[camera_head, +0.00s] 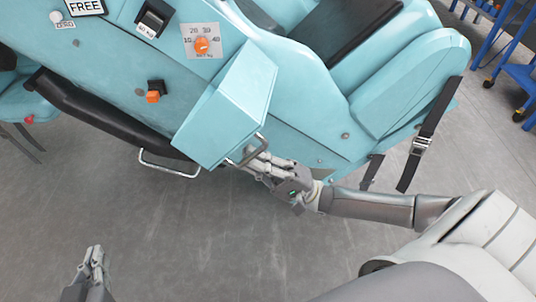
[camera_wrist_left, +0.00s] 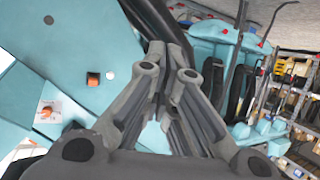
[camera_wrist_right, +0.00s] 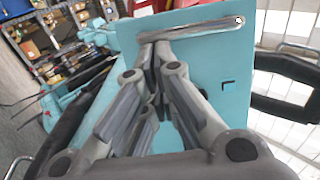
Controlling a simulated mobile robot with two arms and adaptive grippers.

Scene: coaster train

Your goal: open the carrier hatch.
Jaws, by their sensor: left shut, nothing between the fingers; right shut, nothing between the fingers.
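The teal carrier hatch (camera_head: 228,105) is a boxy panel standing out from the side of the teal carrier car, with a metal bar handle (camera_head: 250,152) at its lower edge. I cannot tell how far it stands open. My right gripper (camera_head: 247,160) is shut and empty, its fingertips close by the handle. In the right wrist view the fingertips (camera_wrist_right: 155,48) lie just below the left part of the handle (camera_wrist_right: 195,27); contact is unclear. My left gripper (camera_head: 95,252) is shut and empty, low at the left over bare floor, apart from the car.
The car side carries a dial with an orange knob (camera_head: 202,46), an orange-tipped switch (camera_head: 154,92), a black padded bar (camera_head: 100,115) and a lower metal rail (camera_head: 168,165). A strap with buckle (camera_head: 421,142) hangs at right. A blue cart (camera_head: 515,70) stands behind. Grey floor is clear in front.

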